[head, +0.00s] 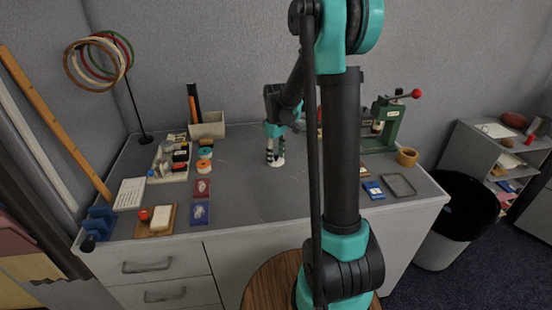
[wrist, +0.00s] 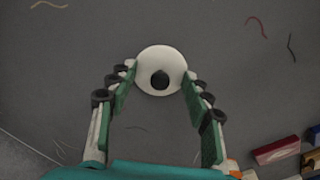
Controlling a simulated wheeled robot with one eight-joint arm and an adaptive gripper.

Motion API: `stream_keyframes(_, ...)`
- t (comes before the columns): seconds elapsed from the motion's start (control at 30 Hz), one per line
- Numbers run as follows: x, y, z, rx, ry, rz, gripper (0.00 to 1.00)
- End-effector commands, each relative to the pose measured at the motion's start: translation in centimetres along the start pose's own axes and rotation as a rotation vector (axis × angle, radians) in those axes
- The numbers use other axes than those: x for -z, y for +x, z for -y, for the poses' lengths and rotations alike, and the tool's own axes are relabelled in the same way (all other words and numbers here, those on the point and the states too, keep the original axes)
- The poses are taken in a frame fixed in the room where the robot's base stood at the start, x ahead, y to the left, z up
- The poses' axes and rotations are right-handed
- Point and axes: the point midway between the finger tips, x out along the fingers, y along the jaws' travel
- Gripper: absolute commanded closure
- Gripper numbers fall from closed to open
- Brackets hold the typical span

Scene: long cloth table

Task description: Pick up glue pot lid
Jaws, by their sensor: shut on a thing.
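The glue pot lid (wrist: 160,56) is a round white disc with a dark knob at its middle, seen from above in the wrist view. In the head view the white lid (head: 276,163) shows small at my fingertips, over the middle of the grey table. My gripper (wrist: 159,77) has one finger on each side of the lid and is shut on it by its edges. My gripper (head: 275,153) points down in the head view. Whether the lid touches the tabletop is hard to tell.
Left on the table (head: 245,195) are a beige box (head: 207,127), tape rolls, blue and red packets and a wooden board (head: 157,220). A green press (head: 385,125), a small wooden bowl (head: 407,156) and a grey tray (head: 398,185) stand right.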

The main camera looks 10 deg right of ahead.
Motion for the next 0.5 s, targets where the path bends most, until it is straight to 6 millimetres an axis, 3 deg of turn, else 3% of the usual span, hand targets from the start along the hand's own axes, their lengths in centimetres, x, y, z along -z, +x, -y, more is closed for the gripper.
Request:
stream_keyframes(0.27, -0.1, -2.9, 0.0, 0.0, 0.0, 0.0, 0.65)
stream_keyframes(0.5, -0.1, -9.0, 0.1, 0.0, 0.0, 0.0, 0.65)
